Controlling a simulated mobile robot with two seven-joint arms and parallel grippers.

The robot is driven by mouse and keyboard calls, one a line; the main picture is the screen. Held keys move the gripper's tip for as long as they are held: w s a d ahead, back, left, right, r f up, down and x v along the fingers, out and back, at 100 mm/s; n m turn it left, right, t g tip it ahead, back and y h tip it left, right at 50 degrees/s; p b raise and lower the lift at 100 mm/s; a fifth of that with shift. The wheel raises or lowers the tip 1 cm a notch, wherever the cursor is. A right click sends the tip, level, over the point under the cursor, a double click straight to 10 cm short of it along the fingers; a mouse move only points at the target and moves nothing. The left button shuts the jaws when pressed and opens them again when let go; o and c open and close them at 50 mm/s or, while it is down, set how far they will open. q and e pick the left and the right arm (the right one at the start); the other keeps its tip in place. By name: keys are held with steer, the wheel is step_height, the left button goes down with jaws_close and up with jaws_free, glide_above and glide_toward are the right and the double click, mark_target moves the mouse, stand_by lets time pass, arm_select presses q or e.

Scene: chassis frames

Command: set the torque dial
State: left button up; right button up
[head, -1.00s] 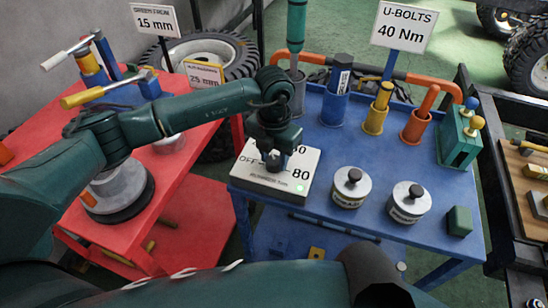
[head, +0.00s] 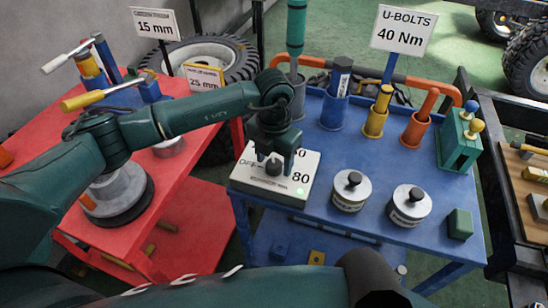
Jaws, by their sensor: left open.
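The torque dial box (head: 255,185) is a pale box at the left front of the blue cart, with a dark knob (head: 273,167) on top. Its face shows "OFF", "80" and a partly hidden number ending in 0. A small green light glows near its right corner. My left gripper (head: 273,163) points down from above with its fingers open on either side of the knob. Whether they touch it I cannot tell. A sign (head: 403,28) behind reads "U-BOLTS 40 Nm". My right gripper is not in view.
On the blue cart (head: 400,235) stand two silver weights (head: 351,190) (head: 408,205), a green block (head: 460,223) and several tools in coloured holders at the back. A red table (head: 190,210) is at left. A dark bench edges the right.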

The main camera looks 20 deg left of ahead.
mark_target(274, 163)
arm_select(q)
step_height(274, 163, up, 13)
steer(key=b, duration=0.1)
stand_by(0.4)
